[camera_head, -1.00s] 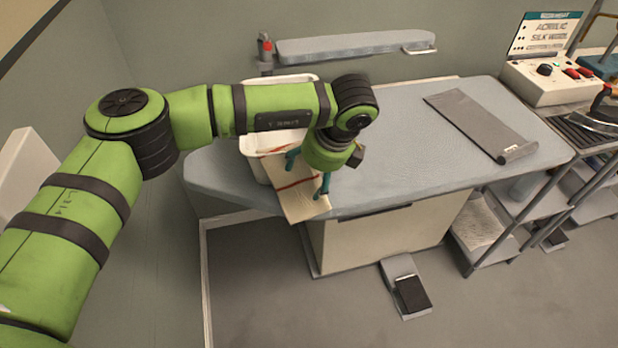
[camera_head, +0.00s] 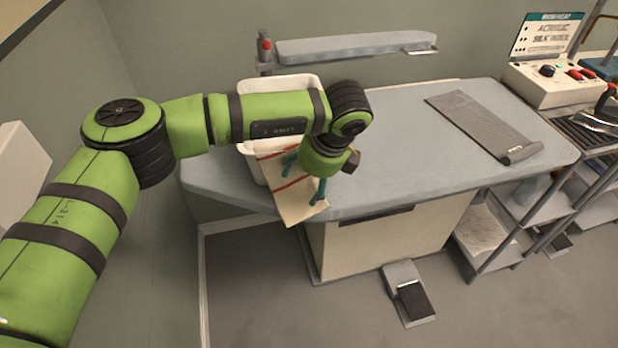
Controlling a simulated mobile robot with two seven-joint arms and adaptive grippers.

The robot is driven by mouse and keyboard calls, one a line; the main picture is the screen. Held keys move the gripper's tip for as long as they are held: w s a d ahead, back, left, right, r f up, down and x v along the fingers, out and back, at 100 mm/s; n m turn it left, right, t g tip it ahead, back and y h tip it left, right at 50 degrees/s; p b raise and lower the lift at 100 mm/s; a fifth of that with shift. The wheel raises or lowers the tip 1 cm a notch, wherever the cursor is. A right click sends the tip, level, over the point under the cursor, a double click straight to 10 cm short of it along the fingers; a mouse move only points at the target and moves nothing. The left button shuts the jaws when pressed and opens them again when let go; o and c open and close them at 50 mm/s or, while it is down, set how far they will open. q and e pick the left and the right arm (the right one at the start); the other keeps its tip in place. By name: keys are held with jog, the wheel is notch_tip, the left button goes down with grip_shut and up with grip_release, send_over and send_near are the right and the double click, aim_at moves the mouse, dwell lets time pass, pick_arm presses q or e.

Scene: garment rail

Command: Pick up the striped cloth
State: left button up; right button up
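The striped cloth (camera_head: 290,198) is cream with red stripes. It hangs at the front of a white bin (camera_head: 249,153) and reaches down past the front edge of the grey-topped table. My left gripper (camera_head: 304,176) comes down over the cloth with its teal fingers spread apart. One finger is near the bin's front and the other is over the cloth's lower right part. I cannot tell whether the fingers touch the cloth. My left wrist hides part of the bin and of the cloth's top. My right gripper is out of view.
The grey table top (camera_head: 410,140) is mostly clear. A dark grey mat (camera_head: 483,126) lies at its right. A narrow padded board (camera_head: 350,44) stands behind. A control box (camera_head: 545,82) and a metal shelf stand at the right. A pedal (camera_head: 412,299) is on the floor.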

pick_arm(q)
grip_shut()
dwell(0.4)
dwell(0.8)
notch_tip(320, 180, up, 12)
jog(key=p, duration=0.3)
notch_tip(320, 180, up, 5)
jog(key=p, duration=0.5)
jog(key=shift+s, duration=0.1)
